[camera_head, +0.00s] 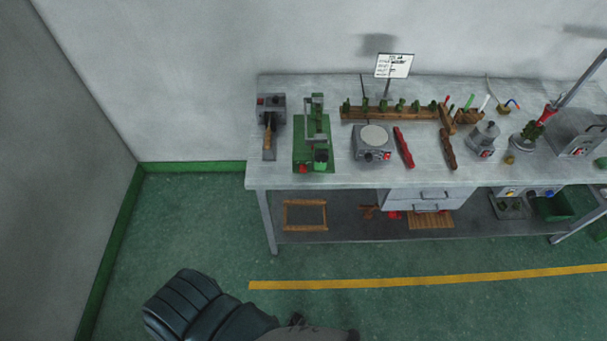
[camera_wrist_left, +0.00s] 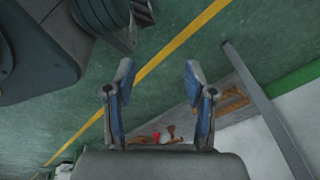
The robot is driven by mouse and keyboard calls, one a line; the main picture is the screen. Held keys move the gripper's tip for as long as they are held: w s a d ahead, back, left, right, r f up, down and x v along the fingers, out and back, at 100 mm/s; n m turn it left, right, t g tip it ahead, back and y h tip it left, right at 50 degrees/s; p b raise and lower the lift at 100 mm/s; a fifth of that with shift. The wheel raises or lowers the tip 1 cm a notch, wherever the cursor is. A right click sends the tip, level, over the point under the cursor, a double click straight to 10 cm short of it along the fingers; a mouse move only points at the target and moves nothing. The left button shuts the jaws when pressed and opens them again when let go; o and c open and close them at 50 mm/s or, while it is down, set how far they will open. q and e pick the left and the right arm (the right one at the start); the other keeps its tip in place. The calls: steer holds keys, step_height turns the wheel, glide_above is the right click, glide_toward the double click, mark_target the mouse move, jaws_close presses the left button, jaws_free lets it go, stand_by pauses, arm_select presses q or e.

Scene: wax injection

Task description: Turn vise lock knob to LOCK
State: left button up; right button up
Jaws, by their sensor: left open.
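A green bench device (camera_head: 313,135) with an upright grey frame and a red knob (camera_head: 303,169) at its front left stands on the left part of the workbench. It may be the vise; the knob's marks are too small to read. My left gripper (camera_wrist_left: 158,75) is open and empty in the left wrist view, its two blue-grey fingers spread wide. It is over the floor and lower shelf, well apart from the green device. In the head view my dark arm is at the bottom, in front of the bench. My right gripper is not in view.
A wooden rack (camera_head: 390,113) is behind. The floor (camera_head: 200,220) before the bench is clear.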

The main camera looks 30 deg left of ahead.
arm_select(q)
steer(key=w+r+m+t+y+b, duration=0.1)
steer(key=w+r+t, duration=0.15)
steer(key=w, duration=0.85)
steer(key=n+t+y+b, duration=0.4)
steer(key=n+t+y, duration=0.1)
steer(key=t+y, duration=0.45)
glide_toward(304, 172)
steer(key=s+a+v, duration=0.1)
steer(key=v, duration=0.7)
steer(key=shift+h, duration=0.35)
steer(key=x, duration=0.5)
steer(key=p+x, duration=0.1)
steer(key=x, duration=0.4)
steer(key=r+p+x, duration=0.1)
steer(key=x, duration=0.5)
steer(key=shift+w+d, duration=0.25)
steer(key=shift+w+a, duration=0.35)
steer(key=shift+w, duration=0.15)
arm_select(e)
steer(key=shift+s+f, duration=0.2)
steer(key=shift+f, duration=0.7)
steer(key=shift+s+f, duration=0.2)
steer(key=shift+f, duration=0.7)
arm_select(q)
jaws_close()
